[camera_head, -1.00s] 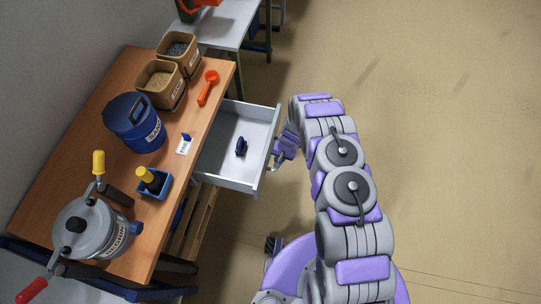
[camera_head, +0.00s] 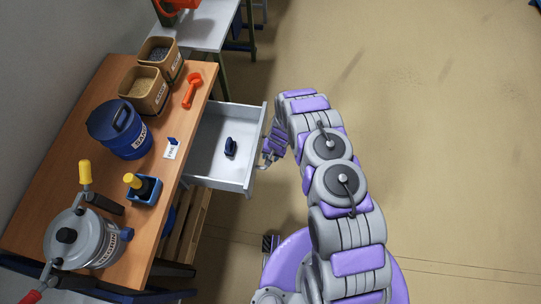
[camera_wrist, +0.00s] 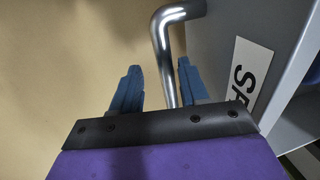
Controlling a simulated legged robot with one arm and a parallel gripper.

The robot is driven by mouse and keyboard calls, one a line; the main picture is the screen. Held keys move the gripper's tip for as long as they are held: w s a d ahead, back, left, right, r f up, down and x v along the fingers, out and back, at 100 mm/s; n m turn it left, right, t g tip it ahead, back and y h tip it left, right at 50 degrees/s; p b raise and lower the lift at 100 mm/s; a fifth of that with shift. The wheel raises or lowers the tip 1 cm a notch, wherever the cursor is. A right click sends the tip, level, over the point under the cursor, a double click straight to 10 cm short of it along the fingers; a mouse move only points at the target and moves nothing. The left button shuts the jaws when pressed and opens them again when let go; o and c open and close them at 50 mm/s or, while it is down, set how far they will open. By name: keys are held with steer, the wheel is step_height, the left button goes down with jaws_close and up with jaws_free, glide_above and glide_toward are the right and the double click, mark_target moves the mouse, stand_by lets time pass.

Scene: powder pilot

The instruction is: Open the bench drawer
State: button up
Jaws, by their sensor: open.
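The bench drawer (camera_head: 215,178) is pulled well out from the right side of the wooden bench (camera_head: 165,200). Its light grey inside shows, with a small dark blue object (camera_head: 230,147) in it. My gripper (camera_head: 264,160) is at the drawer's front, small in the head view. In the wrist view my gripper (camera_wrist: 160,82) is open, with its two blue fingers on either side of the metal bar handle (camera_wrist: 164,50). I cannot tell whether a finger touches the bar. The drawer front (camera_wrist: 225,60) carries a white label, partly cut off.
On the bench stand a blue lidded tub (camera_head: 120,130), two bins (camera_head: 145,95), an orange scoop (camera_head: 192,90), a blue holder (camera_head: 145,192) with a yellow-topped item, and a grey pot (camera_head: 82,238). A wooden pallet (camera_head: 185,235) lies below. The floor to the right is clear.

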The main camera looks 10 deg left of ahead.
steer(key=shift+a, duration=0.65)
steer(key=shift+a+r, duration=0.2)
steer(key=shift+r, duration=0.15)
steer(key=s+a+p+v, duration=0.1)
steer(key=s+p+v, duration=0.15)
steer(key=v, duration=3.15)
steer(key=s+d+r+n+g, duration=0.1)
steer(key=s+d+r, duration=0.1)
steer(key=s+r, duration=0.3)
steer(key=s+d+r, duration=0.2)
steer(key=r, duration=0.6)
steer(key=s+d+r, duration=0.3)
steer(key=s+r, duration=0.1)
steer(key=s, duration=0.4)
steer(key=s+d+r+h, duration=0.1)
steer(key=s+d+r, duration=0.2)
steer(key=s, duration=0.6)
steer(key=s+d+r+g+h, duration=0.1)
steer(key=s+d+r, duration=0.2)
steer(key=s+r, duration=0.3)
steer(key=s, duration=0.3)
steer(key=shift+d+p, duration=0.35)
steer(key=shift+d, duration=0.05)
